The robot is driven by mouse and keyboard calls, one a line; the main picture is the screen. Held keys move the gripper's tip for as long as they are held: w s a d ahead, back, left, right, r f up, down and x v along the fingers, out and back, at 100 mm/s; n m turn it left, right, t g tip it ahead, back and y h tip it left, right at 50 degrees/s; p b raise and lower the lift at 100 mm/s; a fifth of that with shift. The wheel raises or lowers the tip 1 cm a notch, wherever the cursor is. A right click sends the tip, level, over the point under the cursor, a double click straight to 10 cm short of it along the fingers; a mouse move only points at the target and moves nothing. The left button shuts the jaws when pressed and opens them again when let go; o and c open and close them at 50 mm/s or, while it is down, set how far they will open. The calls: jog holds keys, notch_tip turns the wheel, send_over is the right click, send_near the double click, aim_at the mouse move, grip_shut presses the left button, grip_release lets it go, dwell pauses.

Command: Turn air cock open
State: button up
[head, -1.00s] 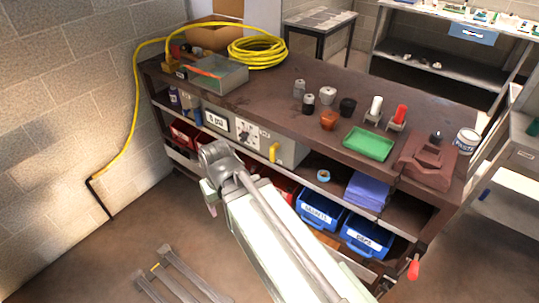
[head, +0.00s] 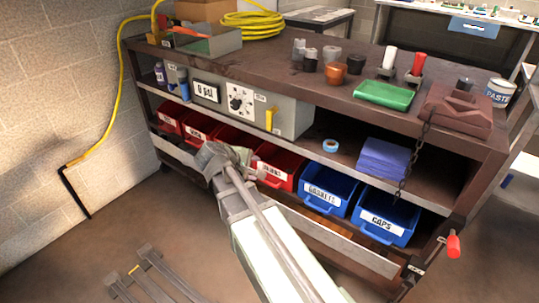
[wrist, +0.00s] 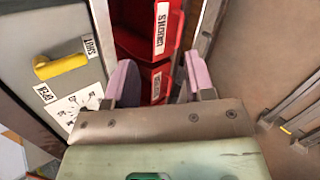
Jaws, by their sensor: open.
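The air cock is a yellow lever (head: 271,119) on the front of a grey box (head: 290,117) on the bench's upper shelf. In the head view the lever stands roughly upright. It also shows at the left of the wrist view (wrist: 62,66), between a tag that seems to read SHUT (wrist: 87,45) and one that seems to read OPEN (wrist: 45,93). My gripper (wrist: 160,78) is open and empty, its two pads apart, with red bins beyond them. It is apart from the lever, which lies left of both pads. In the head view my gripper (head: 225,158) is below and left of the lever.
Red bins (head: 280,166) and blue bins (head: 330,188) line the lower shelf near my gripper. A gauge tag (head: 206,91) marks the box. A tape roll (head: 330,145) and blue cloths (head: 382,160) lie to the right. A yellow hose (head: 122,80) runs down the left wall.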

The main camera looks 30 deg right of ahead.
jog(key=w+d+f+n+t+h+b, duration=0.1)
jog(key=w+d+n+t+h+b, duration=0.1)
jog(key=w+d+n+h, duration=0.3)
jog(key=n+t+h+p, duration=0.2)
jog(key=n+t, duration=0.1)
jog(key=n, duration=0.8)
send_near(268, 119)
jog(key=x, duration=1.1)
jog(key=shift+r, duration=0.1)
jog(key=shift+s, duration=0.1)
grip_shut()
